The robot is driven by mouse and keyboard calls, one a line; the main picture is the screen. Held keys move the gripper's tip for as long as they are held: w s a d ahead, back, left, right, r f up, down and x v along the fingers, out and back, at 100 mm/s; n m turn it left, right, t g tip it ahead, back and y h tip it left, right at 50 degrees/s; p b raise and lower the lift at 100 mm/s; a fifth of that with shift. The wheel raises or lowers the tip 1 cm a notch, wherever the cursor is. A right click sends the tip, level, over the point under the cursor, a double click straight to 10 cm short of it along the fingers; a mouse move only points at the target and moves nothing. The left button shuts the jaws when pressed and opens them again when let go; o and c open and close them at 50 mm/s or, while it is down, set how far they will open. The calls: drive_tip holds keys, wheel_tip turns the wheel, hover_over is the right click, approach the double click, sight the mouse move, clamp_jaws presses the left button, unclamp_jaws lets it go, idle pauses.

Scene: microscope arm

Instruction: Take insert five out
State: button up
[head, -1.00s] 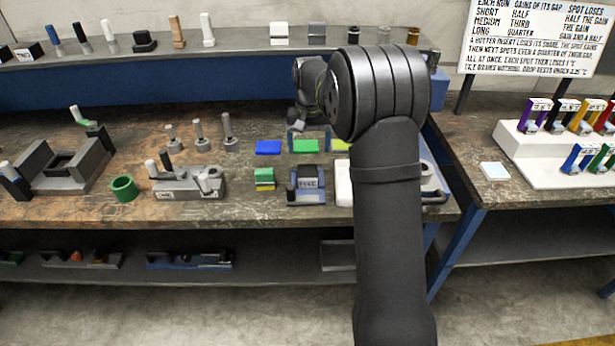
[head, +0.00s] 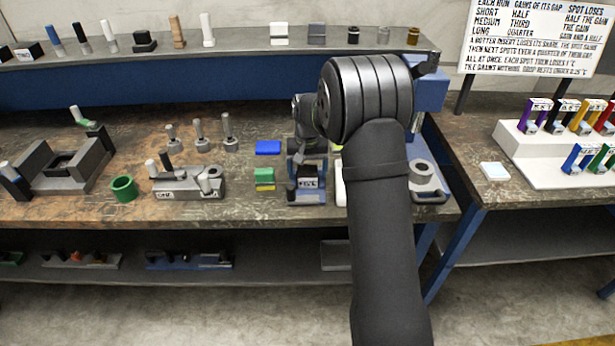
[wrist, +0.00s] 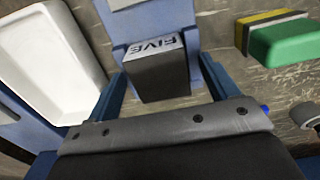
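Insert five is a dark block with a pale label reading FIVE (wrist: 156,74); it also shows in the head view (head: 308,184). It sits in a blue holder (head: 305,199) near the front of the bench. My gripper (head: 307,166) is above and around the insert. In the wrist view my gripper (wrist: 160,82) has one blue finger on each side of the block. The fingers look open, with a narrow gap visible at the right. Whether the left finger touches the block cannot be told.
A green and yellow block (head: 264,180) stands just left of the holder. A white tray (wrist: 48,62) lies close on the other side. A blue tile (head: 268,147) lies behind.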

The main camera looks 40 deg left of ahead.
clamp_jaws()
drive_tip(key=shift+r, duration=0.15)
drive_tip(key=shift+r, duration=0.1)
